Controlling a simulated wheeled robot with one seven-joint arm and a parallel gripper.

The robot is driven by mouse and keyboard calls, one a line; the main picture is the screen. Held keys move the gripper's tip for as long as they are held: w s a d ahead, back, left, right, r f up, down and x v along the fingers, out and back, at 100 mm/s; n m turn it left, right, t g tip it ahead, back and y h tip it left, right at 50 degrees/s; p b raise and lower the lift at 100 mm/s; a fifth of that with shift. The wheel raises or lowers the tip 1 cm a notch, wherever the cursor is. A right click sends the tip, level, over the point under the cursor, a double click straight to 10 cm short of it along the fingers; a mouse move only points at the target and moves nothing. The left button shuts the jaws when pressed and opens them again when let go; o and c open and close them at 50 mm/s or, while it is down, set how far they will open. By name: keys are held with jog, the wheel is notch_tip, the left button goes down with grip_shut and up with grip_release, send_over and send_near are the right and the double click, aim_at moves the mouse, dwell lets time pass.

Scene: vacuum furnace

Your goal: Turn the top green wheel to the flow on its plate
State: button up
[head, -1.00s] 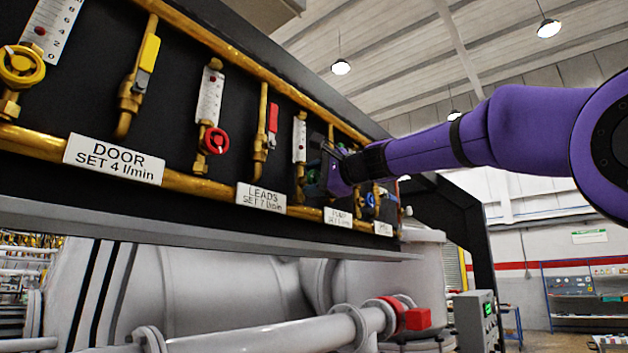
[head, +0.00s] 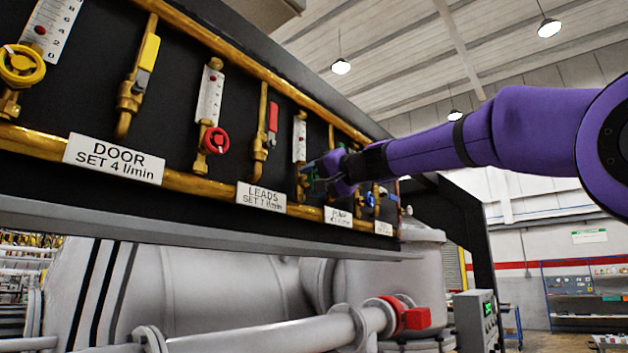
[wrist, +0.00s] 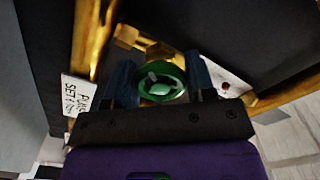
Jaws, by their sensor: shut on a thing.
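The green wheel (wrist: 162,82) shows in the wrist view between the two blue fingers of my gripper (wrist: 160,85), which is shut on it. In the head view my gripper (head: 314,176) is at the valve below the third flow tube (head: 299,140), and the wheel is mostly hidden behind it. The wheel's plate (wrist: 78,100) is at the left in the wrist view, with its text turned sideways and partly readable as PUMP, SET. In the head view the plate (head: 338,217) is below my gripper, its number too small to read. The float's reading is unclear.
The yellow wheel (head: 21,65) and red wheel (head: 215,140) sit left on the same panel, with DOOR (head: 114,158) and LEADS (head: 261,197) plates. A blue wheel (head: 370,199) is close to the right of my gripper. Brass pipes (head: 190,184) run along the panel.

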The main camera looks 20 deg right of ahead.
jog(key=shift+f+n, duration=0.1)
jog(key=shift+n, duration=1.1)
jog(key=o, duration=0.9)
jog(key=v, duration=1.1)
